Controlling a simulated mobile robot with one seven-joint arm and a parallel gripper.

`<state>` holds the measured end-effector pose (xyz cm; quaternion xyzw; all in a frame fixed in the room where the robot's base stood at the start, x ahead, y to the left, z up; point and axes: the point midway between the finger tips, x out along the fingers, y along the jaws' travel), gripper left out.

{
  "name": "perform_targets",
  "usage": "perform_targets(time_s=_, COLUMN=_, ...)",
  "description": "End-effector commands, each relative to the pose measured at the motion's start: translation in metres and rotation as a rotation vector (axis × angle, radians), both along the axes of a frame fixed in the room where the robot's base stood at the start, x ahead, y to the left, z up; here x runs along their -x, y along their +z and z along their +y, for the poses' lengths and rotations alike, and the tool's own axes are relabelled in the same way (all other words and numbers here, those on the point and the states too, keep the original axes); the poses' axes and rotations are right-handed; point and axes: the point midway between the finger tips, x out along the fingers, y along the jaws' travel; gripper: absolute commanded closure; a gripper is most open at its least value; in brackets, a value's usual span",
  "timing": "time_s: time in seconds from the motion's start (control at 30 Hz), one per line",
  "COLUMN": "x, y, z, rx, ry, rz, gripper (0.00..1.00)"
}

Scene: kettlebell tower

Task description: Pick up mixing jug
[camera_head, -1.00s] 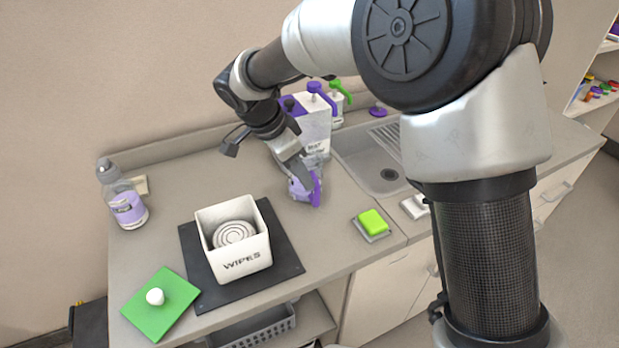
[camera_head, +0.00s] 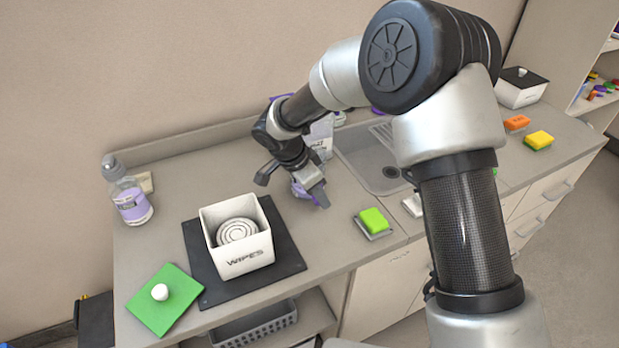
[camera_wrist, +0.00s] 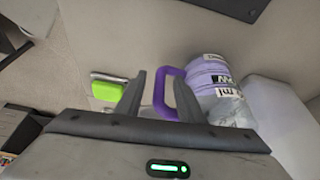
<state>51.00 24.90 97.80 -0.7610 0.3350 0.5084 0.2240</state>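The mixing jug (camera_wrist: 212,85) is clear with a purple label band and a purple loop handle (camera_wrist: 160,95). It lies on its side in the wrist view, which is itself tilted. In the head view the jug (camera_head: 299,189) stands on the counter left of the sink, mostly hidden by my gripper (camera_head: 318,190). In the wrist view my gripper (camera_wrist: 160,92) is open, its two fingers apart. The handle shows between the fingers, nearer the right one. I cannot tell whether a finger touches it.
A white wipes box (camera_head: 235,258) sits on a dark mat (camera_head: 289,262). A green sponge (camera_head: 373,219) lies in front of the sink (camera_head: 375,172). White containers (camera_head: 322,136) stand close behind the jug.

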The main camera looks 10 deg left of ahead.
Motion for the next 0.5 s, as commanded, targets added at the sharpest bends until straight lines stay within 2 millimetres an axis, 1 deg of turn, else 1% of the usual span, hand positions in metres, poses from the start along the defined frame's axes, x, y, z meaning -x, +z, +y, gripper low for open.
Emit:
perform_targets(time_s=0.07, x=0.0001, y=0.0002, z=0.0001, rx=0.0, ry=0.0, rz=0.0, gripper=0.65)
perform_targets(time_s=0.1, x=0.0, y=0.0002, z=0.0, rx=0.0, ry=0.0, rz=0.0, gripper=0.67)
perform_targets(time_s=0.3, x=0.0, y=0.0005, z=0.0, rx=0.0, ry=0.0, rz=0.0, gripper=1.0)
perform_targets(time_s=0.5, x=-0.0004, y=0.0012, z=0.0002, rx=0.0, ry=-0.001, rz=-0.002, gripper=1.0)
